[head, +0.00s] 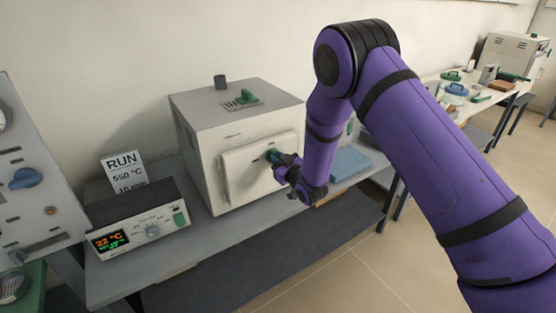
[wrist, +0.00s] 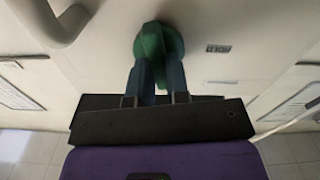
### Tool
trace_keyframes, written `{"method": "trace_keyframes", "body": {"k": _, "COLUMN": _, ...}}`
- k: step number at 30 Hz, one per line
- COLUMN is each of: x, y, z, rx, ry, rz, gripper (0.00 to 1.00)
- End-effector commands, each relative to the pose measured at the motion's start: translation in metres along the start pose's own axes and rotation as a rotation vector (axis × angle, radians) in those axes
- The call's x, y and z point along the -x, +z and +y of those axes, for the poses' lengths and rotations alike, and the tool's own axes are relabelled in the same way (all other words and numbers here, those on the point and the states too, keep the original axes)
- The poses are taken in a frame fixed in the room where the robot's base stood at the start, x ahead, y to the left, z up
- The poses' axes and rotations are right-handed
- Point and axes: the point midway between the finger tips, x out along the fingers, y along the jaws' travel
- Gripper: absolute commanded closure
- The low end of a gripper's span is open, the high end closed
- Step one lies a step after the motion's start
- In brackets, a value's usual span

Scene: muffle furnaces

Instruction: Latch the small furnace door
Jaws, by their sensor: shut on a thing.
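The small furnace (head: 240,130) is a pale box on the bench, and its door (head: 245,172) lies against its front, looking closed. A green latch knob (head: 272,155) sits on the right part of the door. My gripper (head: 278,161) is at this knob, its fingers pointing at the door. In the wrist view the green knob (wrist: 158,42) is between the fingertips of my gripper (wrist: 157,65), and the fingers are shut on it. The fingers cover part of the knob, so its exact turn is hard to tell. A curved pale handle (wrist: 62,25) shows at upper left in the wrist view.
A controller box (head: 138,222) reading 22 °C stands left of the furnace, with a RUN sign (head: 123,170) behind it. A larger grey unit (head: 35,180) with a blue knob is at far left. A blue pad (head: 350,163) lies right of the furnace. The floor in front is clear.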

Motion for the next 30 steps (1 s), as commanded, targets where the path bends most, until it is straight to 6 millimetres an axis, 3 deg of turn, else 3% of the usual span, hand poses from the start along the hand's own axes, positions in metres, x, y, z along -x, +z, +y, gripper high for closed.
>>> {"method": "trace_keyframes", "body": {"k": 30, "x": 0.0003, "y": 0.0038, "z": -0.0065, "rx": 0.960, "ry": -0.003, "rz": -0.001, "gripper": 1.00}}
